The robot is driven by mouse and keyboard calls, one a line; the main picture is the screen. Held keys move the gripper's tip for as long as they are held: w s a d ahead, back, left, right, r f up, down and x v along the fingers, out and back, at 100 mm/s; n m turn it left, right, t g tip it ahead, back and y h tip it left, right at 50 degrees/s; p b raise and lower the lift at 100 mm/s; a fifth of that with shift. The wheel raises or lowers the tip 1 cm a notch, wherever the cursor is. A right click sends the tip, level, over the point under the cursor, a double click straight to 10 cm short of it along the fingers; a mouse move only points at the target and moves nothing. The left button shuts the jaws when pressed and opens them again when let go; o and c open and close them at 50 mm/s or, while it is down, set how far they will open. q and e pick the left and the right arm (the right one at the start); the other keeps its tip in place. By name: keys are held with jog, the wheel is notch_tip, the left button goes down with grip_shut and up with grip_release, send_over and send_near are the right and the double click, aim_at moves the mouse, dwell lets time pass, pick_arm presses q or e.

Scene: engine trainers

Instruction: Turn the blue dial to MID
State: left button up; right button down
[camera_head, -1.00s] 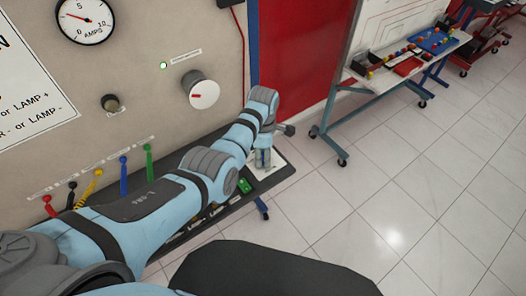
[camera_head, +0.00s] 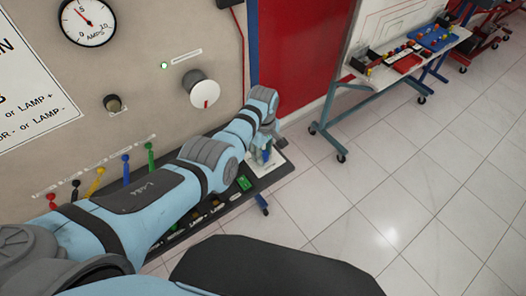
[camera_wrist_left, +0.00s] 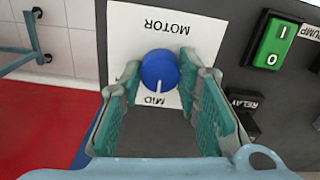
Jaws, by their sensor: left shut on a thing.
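The blue dial (camera_wrist_left: 159,70) sits on a white plate (camera_wrist_left: 177,22) lettered MOTOR and MID, upside down in the left wrist view. Its white pointer line points down in the picture, at the word MID. My left gripper (camera_wrist_left: 163,82) has its teal fingers on both sides of the dial, shut on it. My right gripper is in neither view.
A green switch (camera_wrist_left: 271,45) and a RELAY block (camera_wrist_left: 243,101) are beside the plate. The upright panel holds an ammeter (camera_head: 87,22) and a white knob (camera_head: 204,94). A blue-legged table (camera_head: 384,78) stands on open tiled floor.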

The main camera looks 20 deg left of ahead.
aim_at(264, 155)
pick_arm(q)
jog(key=shift+s+f, duration=0.2)
jog(key=shift+s, duration=0.05)
jog(key=o, duration=1.2)
jog(key=shift+w+d, duration=0.1)
jog(key=shift+r, duration=0.1)
jog(key=shift+w+r, duration=0.1)
jog(key=shift+r, duration=0.35)
notch_tip(264, 155, up, 11)
jog(key=shift+r, duration=0.1)
